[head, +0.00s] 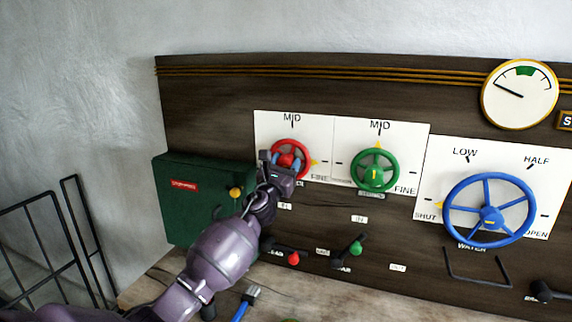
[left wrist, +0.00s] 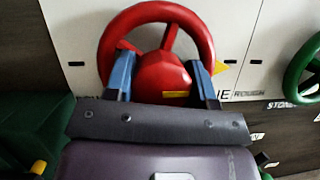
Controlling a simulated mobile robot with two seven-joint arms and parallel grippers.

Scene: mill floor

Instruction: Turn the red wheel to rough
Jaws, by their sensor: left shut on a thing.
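The red wheel (head: 304,150) is on a white plate at the left of the dark panel; it also shows in the left wrist view (left wrist: 202,36). A yellow pointer (head: 315,163) shows at its right side, near the word FINE. MID is at the top of the plate. The plate's left lower part, where another word may stand, is hidden by my gripper. My left gripper (head: 286,163) is shut on the red wheel, its blue fingers (left wrist: 162,80) on either side of the hub. My right gripper is not in view.
A green wheel (head: 391,171) is close on the right, and a large blue wheel (head: 453,187) farther right. A green box (head: 180,207) stands left of my arm. Red (head: 293,258) and green (head: 355,248) knobbed levers lie below the wheels. A gauge (head: 520,105) hangs upper right.

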